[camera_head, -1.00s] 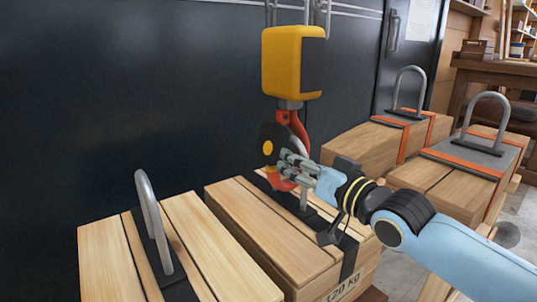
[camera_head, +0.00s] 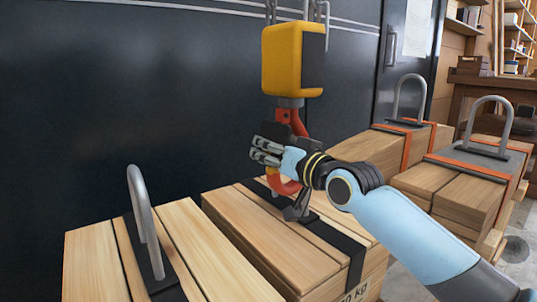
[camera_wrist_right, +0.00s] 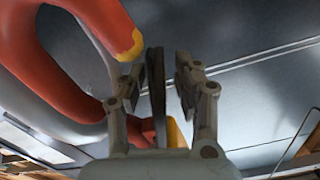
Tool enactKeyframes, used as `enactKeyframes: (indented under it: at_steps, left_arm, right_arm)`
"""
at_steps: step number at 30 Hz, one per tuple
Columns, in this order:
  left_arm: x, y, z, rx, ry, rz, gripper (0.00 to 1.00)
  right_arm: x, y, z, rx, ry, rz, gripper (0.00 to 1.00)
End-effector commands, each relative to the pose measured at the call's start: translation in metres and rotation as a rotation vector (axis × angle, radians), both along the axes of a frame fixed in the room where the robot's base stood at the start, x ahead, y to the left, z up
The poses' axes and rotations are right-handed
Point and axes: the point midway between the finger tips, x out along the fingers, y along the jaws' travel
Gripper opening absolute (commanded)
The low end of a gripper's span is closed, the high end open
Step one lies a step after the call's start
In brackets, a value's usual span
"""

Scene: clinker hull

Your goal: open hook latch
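A yellow hoist block (camera_head: 293,60) hangs at the centre of the head view with a red hook (camera_head: 284,186) below it. In the wrist view the red hook (camera_wrist_right: 50,60) curves across the left, with its yellow tip at the top. My right gripper (camera_head: 266,151) is in front of the upper hook and covers much of it. In the wrist view my right gripper's fingers (camera_wrist_right: 168,78) are apart, with a thin dark plate, apparently the latch (camera_wrist_right: 157,85), edge-on between them. It lies close to the left finger, with a gap to the right one. My left gripper is out of view.
A wooden crate (camera_head: 245,222) with a black strap stands under the hook. Another crate (camera_head: 95,255) with a grey lifting loop (camera_head: 140,205) is at left front. Strapped crates (camera_head: 436,180) stand at right. A dark wall (camera_head: 120,90) is behind.

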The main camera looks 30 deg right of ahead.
Motion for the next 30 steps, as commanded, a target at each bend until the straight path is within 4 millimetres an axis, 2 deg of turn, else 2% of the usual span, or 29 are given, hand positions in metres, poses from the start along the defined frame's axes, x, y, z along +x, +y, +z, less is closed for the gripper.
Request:
enactKeyframes:
  at_steps: [7,15,30]
  left_arm:
    - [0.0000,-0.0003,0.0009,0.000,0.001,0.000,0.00]
    - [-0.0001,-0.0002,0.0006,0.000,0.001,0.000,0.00]
    - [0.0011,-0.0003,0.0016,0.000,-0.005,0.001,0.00]
  right_arm:
    - [0.0006,0.0000,0.0004,0.000,0.000,0.000,0.32]
    - [0.0005,0.0000,0.0003,-0.001,0.000,0.000,0.00]
    - [0.0003,0.0005,0.0013,0.006,0.000,0.000,0.00]
